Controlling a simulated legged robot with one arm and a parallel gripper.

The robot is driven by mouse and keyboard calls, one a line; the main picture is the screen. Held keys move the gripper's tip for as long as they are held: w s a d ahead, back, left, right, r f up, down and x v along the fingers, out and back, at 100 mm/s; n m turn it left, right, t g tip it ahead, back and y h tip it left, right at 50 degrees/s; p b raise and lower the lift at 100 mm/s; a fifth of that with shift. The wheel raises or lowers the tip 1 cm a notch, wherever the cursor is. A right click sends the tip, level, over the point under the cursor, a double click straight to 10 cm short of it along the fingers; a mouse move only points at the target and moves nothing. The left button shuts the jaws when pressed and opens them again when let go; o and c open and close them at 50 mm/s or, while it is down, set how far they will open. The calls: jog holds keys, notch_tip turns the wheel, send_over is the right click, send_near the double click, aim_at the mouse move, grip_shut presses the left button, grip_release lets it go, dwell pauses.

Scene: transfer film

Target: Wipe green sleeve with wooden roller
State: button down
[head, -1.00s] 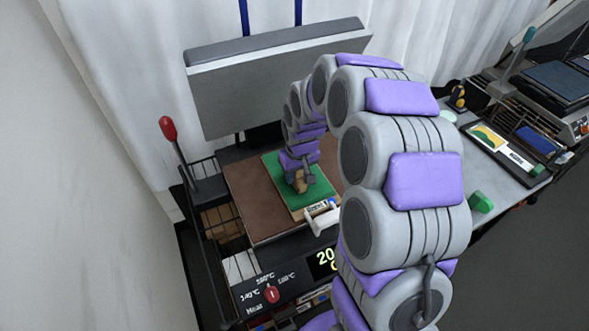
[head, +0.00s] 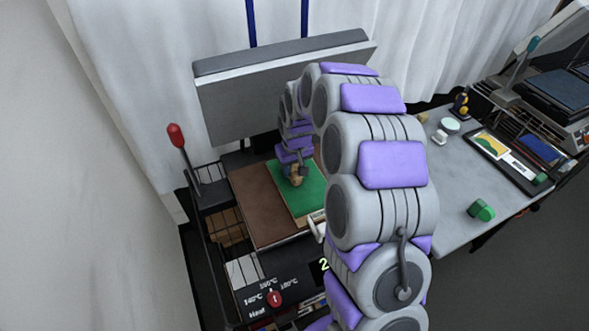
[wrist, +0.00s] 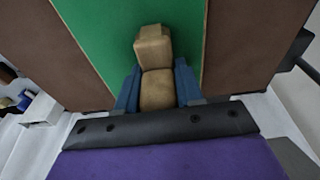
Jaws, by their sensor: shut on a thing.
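The green sleeve (head: 312,196) lies flat on the brown bed of the press (head: 262,205); it also shows in the wrist view (wrist: 105,28). My gripper (wrist: 158,88) is shut on the wooden roller (wrist: 153,47), with its blue fingers on either side. The roller's far end lies over the green sleeve. In the head view the roller (head: 296,178) is small and partly behind my gripper; whether it touches the sleeve I cannot tell. My arm hides the right part of the sleeve.
The raised grey press plate (head: 285,88) stands behind the bed. A red-knobbed lever (head: 176,136) is at the left.

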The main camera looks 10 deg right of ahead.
jog(key=shift+w+a+f, duration=0.1)
jog(key=shift+w+a, duration=0.1)
jog(key=shift+w, duration=0.75)
jog(key=shift+p, duration=0.3)
jog(key=shift+r+p, duration=0.9)
jog(key=shift+r, duration=2.1)
jog(key=shift+r+p, duration=0.7)
jog(key=shift+r, duration=0.95)
jog(key=shift+w, duration=0.1)
